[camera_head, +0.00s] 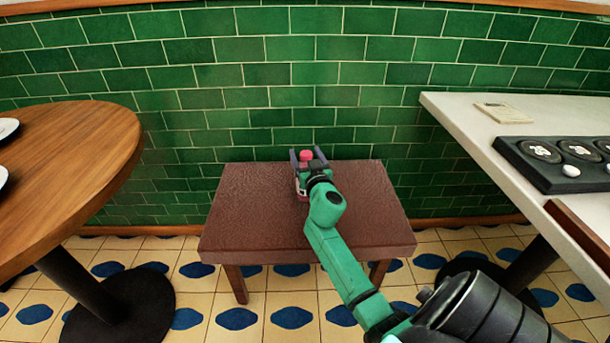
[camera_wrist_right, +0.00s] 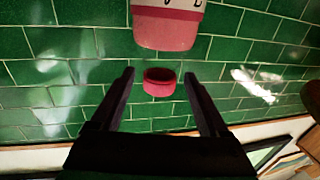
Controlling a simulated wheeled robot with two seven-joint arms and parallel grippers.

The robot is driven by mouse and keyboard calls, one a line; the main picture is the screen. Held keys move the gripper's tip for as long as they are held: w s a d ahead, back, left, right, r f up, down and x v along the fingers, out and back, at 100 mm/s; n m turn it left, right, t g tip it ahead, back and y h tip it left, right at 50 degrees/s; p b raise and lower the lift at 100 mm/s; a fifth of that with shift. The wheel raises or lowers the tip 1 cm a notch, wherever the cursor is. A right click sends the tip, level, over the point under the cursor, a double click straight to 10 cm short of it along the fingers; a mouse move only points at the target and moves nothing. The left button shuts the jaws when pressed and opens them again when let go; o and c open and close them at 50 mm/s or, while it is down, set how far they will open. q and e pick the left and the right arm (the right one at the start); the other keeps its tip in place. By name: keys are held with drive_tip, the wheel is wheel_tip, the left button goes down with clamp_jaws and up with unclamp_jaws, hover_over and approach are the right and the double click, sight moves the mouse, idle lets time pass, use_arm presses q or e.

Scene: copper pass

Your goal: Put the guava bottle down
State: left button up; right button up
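The guava bottle (camera_head: 306,155) shows a pink-red cap between the fingers of my right gripper (camera_head: 308,154), with part of its pink body just below, over the far part of a brown stool top (camera_head: 250,205). In the right wrist view the bottle's pink body with a pale label (camera_wrist_right: 166,28) is at the top, and the red cap (camera_wrist_right: 159,82) lies between the fingertips. Clear gaps show between the cap and both fingers, so the gripper is open. The bottle looks upright; its base is mostly hidden behind my gripper. My left gripper is out of view.
A round wooden table (camera_head: 80,150) with partly visible white plates stands at the left. A white counter (camera_head: 460,120) at the right holds a black tray (camera_head: 530,175) and a small pale card (camera_head: 503,112). A green tiled wall is behind the stool. Much of the stool top is bare.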

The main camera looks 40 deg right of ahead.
drive_tip(key=c, duration=0.5)
drive_tip(key=shift+f, duration=0.2)
clamp_jaws()
idle(0.6)
